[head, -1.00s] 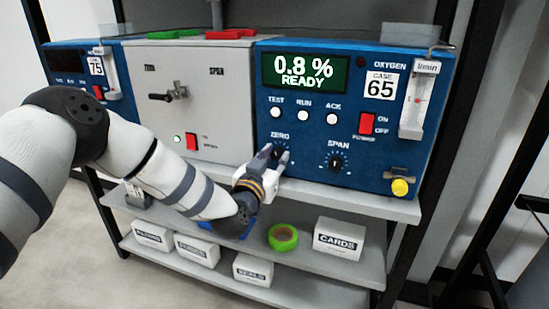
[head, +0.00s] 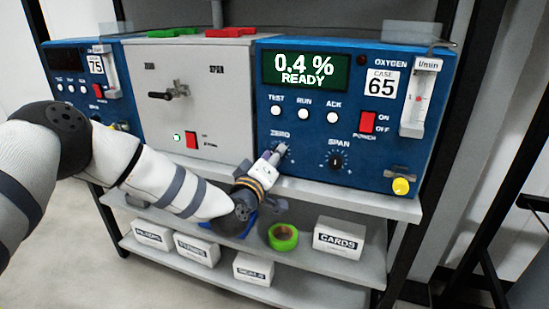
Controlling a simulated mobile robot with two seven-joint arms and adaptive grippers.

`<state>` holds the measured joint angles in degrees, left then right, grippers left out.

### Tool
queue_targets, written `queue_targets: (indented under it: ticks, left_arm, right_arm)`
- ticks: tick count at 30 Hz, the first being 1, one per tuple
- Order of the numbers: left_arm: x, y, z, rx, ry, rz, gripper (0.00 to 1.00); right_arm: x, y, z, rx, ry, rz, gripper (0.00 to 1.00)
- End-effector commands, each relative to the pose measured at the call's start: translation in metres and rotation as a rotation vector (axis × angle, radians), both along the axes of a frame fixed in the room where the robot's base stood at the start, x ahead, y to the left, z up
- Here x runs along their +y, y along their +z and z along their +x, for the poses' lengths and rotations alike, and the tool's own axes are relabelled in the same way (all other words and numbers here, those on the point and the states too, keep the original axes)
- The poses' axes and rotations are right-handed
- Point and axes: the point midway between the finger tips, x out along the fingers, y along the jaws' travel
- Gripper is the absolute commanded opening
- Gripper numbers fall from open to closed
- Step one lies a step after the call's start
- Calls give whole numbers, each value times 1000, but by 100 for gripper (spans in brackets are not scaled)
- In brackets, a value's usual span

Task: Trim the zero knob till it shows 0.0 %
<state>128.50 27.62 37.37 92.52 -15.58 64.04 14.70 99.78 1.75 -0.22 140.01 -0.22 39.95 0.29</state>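The blue oxygen analyser, case 65 (head: 300,125), stands on the shelf, and its green display (head: 305,70) reads 0.4 % READY. The zero knob (head: 281,149) is on its front at lower left, mostly hidden by my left gripper (head: 276,154). The gripper's fingertips are at the knob; the fingers look close around it, but the contact itself is too small to see clearly. The black span knob (head: 336,161) is to the right, untouched. My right gripper is not in view.
A grey box (head: 200,100) with a lever stands left of the analyser. Beyond it is another blue analyser, case 75 (head: 72,104). The test, run and ack buttons and the red power switch (head: 367,122) are above the knobs. Lower shelves hold white boxes (head: 338,238) and green tape (head: 283,236).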

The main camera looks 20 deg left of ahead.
Motion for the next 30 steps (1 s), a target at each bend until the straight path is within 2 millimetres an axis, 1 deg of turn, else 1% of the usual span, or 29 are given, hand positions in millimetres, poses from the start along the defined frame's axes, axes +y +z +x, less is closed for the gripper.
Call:
queue_targets:
  ticks: [2,18,24,30]
  left_arm:
    - [0,-3,0,5,0,-71,0]
    - [0,-5,0,24,0,-580,0]
    - [-1,-5,0,31,-1,-741,0]
    - [-1,-4,0,34,-2,-866,0]
  right_arm:
    - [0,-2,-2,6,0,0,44]
    - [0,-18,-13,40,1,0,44]
    - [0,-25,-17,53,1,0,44]
    - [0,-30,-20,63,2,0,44]
